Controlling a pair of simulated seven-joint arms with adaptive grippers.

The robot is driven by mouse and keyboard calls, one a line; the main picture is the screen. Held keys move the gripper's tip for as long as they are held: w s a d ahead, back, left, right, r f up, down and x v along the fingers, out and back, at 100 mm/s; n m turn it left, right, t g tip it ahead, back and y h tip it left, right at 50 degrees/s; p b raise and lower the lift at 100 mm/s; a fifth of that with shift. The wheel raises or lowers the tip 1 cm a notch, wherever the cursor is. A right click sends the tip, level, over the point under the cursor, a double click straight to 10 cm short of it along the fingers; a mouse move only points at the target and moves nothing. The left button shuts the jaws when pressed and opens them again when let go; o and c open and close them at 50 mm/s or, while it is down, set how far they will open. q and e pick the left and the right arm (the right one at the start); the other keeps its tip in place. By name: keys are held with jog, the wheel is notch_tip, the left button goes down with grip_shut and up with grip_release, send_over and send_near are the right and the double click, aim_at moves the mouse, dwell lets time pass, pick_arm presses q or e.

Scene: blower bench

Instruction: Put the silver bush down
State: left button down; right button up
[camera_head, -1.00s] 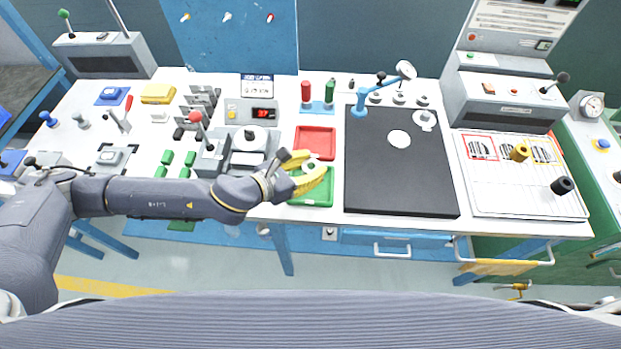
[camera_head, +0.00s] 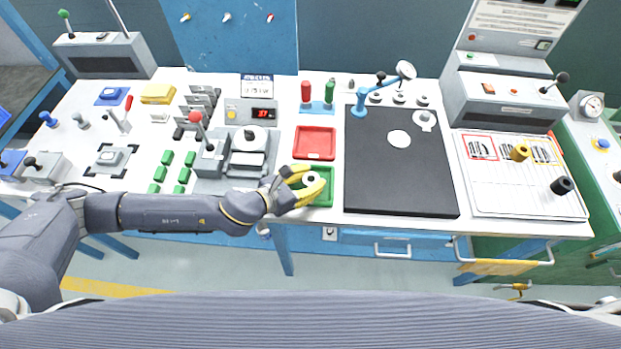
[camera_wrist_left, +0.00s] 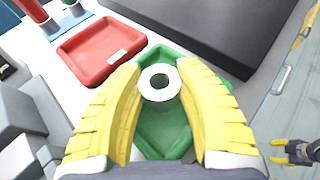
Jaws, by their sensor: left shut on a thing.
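The silver bush (camera_wrist_left: 159,83), a pale ring with a dark hole, is between the yellow fingertips of my left gripper (camera_wrist_left: 160,88), which is shut on it. In the head view the bush (camera_head: 313,178) and the left gripper (camera_head: 311,183) are over the green tray (camera_head: 329,198). The wrist view shows the green tray (camera_wrist_left: 165,140) beneath and around the bush. I cannot tell whether the bush touches the tray floor. My right gripper (camera_wrist_left: 274,151) shows at the lower right of the wrist view, its yellow fingers apart and empty.
A red tray (camera_head: 315,143) lies just behind the green one. A black mat (camera_head: 400,165) is close on the right. A grey device with a red-knobbed lever (camera_head: 208,160) stands to the left. The bench's front edge is near the green tray.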

pick_arm(q)
jog(key=shift+f, duration=0.15)
jog(key=c, duration=1.2)
grip_release()
jog(key=shift+o, duration=0.2)
jog(key=shift+r, duration=0.2)
jog(key=v, duration=1.2)
jog(key=shift+w, duration=0.1)
